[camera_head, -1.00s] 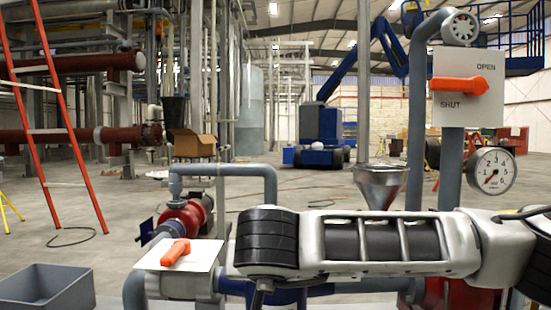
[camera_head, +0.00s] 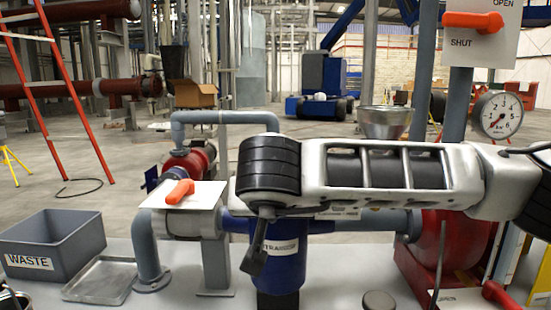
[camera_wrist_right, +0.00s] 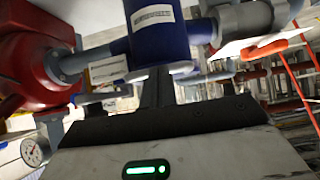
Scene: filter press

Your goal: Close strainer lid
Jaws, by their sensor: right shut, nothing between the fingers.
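The strainer (camera_head: 285,262) is a blue upright body with a white label on the pipework, partly covered by my right arm in the head view. In the right wrist view the strainer (camera_wrist_right: 170,42) appears upside down, with a pale rim at its end. Whether that rim is a lid, and whether it is open, I cannot tell. My right gripper (camera_wrist_right: 160,88) is shut and empty, its dark fingers pointing at the rim end of the strainer. Contact is unclear. My right wrist hides the strainer's top in the head view. My left gripper is not in view.
An orange lever (camera_head: 180,191) on a white plate is left of the strainer. A grey WASTE bin (camera_head: 68,236) and a metal tray (camera_head: 101,281) stand on the bench at left. A red housing (camera_head: 445,245) and a gauge (camera_head: 497,114) are at right. A dark round piece (camera_head: 378,300) lies in front.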

